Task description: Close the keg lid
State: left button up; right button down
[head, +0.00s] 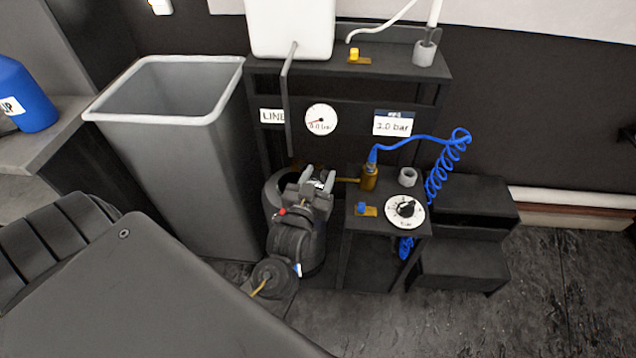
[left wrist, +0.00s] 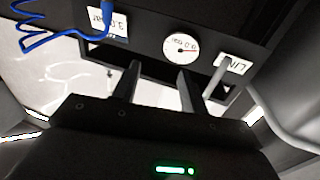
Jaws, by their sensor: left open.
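My left gripper (head: 318,180) is in the middle of the head view, with its two fingers apart and nothing between them. The fingers also show in the left wrist view (left wrist: 157,88), spread and pointing toward the dark stand. A dark rounded body (head: 268,192), which seems to be the keg, shows just behind and left of the gripper. My wrist and forearm hide most of it. I cannot make out the lid or whether it is open. The gripper is close to this body, but I cannot tell whether they touch. My right gripper is in neither view.
A tall grey bin (head: 185,160) stands left of the gripper. Behind is a dark stand with a white tank (head: 290,28) and a gauge (head: 321,119). On the right, a low stand holds a dial (head: 405,211) and a coiled blue hose (head: 446,165). Floor at right is clear.

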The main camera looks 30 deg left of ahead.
pick_arm(q)
jog(key=shift+s+d+r, duration=0.3)
jog(key=shift+s+d, duration=0.05)
jog(key=shift+s, duration=0.25)
jog(key=shift+s+d+r, duration=0.3)
jog(key=shift+s+d, duration=0.1)
jog(key=shift+s, duration=0.2)
jog(key=shift+s+d+r, duration=0.3)
jog(key=shift+s+d, duration=0.05)
jog(key=shift+s, duration=0.25)
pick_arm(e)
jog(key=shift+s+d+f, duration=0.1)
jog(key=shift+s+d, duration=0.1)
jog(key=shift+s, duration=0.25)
pick_arm(q)
jog(key=shift+c, duration=0.2)
